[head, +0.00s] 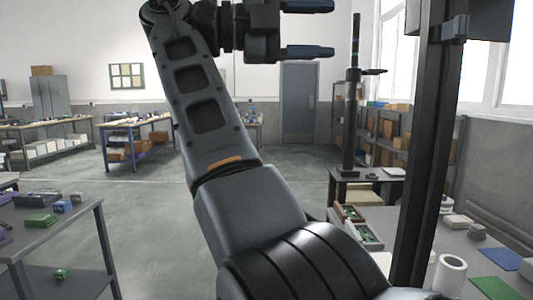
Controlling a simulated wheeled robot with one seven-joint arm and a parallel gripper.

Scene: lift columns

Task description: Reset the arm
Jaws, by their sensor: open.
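My gripper (308,29) is at the top middle of the head view, raised well above the tables. Its two dark fingers point right and are apart, with nothing between them. My arm rises from the bottom middle, leans up and to the left, and bends over at the top edge. The top of the wrist is cut off by the picture edge.
A grey table (60,232) with small green and purple items stands at the left. A workbench (420,250) at the right holds trays, a white roll (450,275) and coloured sheets. A dark post (428,150) rises close on the right. The middle floor is clear.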

